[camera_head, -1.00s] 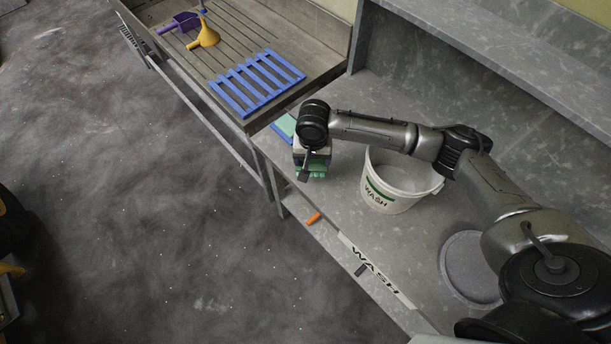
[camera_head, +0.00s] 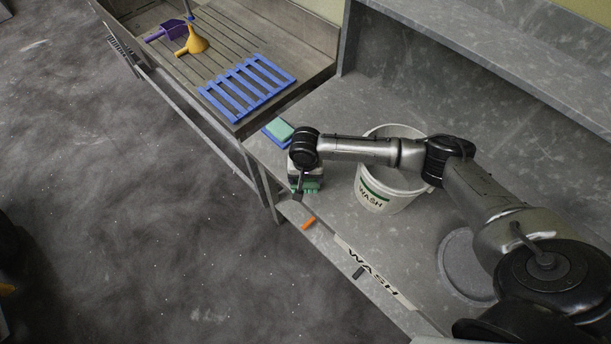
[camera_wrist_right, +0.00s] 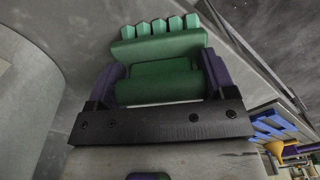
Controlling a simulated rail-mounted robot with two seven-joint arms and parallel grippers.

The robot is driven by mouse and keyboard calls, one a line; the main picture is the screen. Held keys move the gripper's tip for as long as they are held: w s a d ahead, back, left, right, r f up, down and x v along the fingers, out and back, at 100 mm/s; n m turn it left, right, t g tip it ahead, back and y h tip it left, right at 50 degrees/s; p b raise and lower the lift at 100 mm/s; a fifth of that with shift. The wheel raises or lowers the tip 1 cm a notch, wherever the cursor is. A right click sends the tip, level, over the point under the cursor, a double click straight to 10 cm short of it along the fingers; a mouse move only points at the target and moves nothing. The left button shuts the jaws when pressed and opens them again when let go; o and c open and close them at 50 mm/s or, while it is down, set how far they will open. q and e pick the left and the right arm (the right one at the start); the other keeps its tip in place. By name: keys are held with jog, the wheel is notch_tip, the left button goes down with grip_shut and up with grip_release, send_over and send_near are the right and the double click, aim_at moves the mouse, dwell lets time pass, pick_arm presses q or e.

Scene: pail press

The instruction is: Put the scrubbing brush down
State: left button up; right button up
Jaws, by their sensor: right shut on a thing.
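The green scrubbing brush (camera_head: 312,186) is in my right gripper (camera_head: 305,183), near the front edge of the grey counter, left of the white pail. The gripper hides much of the brush in the head view. In the right wrist view the brush (camera_wrist_right: 158,78) sits between the purple fingers of my right gripper (camera_wrist_right: 163,82), which are shut on it. Its row of green bristle tufts points away from the palm. I cannot tell whether the brush touches the counter. My left gripper is not in view.
The white WASH pail (camera_head: 378,203) stands right of the gripper. A blue tray (camera_head: 270,137) with a green pad (camera_head: 281,129) lies just behind it. An orange piece (camera_head: 309,223) and a WASH label (camera_head: 372,270) are along the front edge. A blue rack (camera_head: 247,88) lies on the drainboard.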

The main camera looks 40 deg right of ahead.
jog(key=shift+f, duration=0.1)
jog(key=o, duration=0.7)
jog(key=shift+o, duration=0.5)
notch_tip(320, 180, up, 12)
jog(key=shift+f+p, duration=0.2)
jog(key=shift+p, duration=0.65)
jog(key=shift+r, duration=0.35)
